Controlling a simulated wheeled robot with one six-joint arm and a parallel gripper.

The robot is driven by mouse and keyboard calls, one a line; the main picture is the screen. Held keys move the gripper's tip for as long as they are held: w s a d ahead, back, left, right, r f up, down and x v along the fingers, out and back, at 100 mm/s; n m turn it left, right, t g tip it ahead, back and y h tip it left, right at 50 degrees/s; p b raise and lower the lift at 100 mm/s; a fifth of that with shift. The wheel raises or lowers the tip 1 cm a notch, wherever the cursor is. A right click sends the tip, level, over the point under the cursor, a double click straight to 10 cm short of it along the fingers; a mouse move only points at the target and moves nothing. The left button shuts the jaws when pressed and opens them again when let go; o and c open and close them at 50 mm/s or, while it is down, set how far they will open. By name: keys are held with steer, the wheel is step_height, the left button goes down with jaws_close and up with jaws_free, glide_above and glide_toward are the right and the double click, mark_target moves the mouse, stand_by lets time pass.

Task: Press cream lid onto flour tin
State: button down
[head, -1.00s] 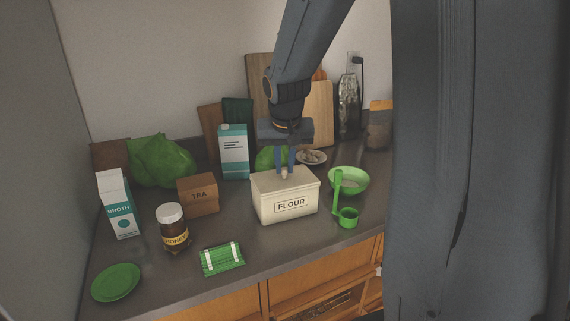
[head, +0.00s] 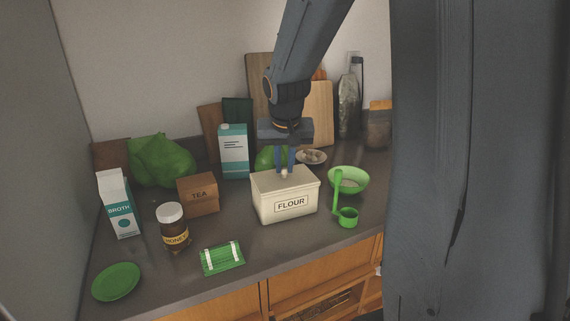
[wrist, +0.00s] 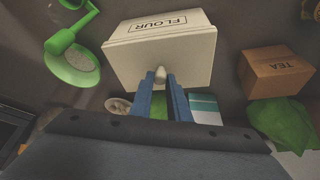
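The cream flour tin (head: 290,207) stands upright on the counter, its FLOUR label facing front. The cream lid (head: 266,183) lies level over its top; I cannot tell whether a thin gap is left under its rim. The tin (wrist: 150,22) and lid (wrist: 190,57) also show in the wrist view. My gripper (head: 284,171) points straight down at the lid's middle. Its two blue fingers stand close together on either side of the small pale knob (wrist: 160,73) and appear shut on it. The finger tips partly hide the knob.
A tea box (head: 198,196), honey jar (head: 173,232) and broth carton (head: 120,205) stand to the left. A green bowl (head: 348,180) and green scoop (head: 347,218) sit close on the right. A green packet (head: 222,259) lies in front. A blue-white carton (head: 233,155) stands behind.

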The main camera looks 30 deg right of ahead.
mark_target(285, 184)
steer(key=c, duration=1.6)
jaws_free()
steer(key=shift+f, duration=0.15)
steer(key=b+v, duration=0.1)
steer(key=v, duration=0.7)
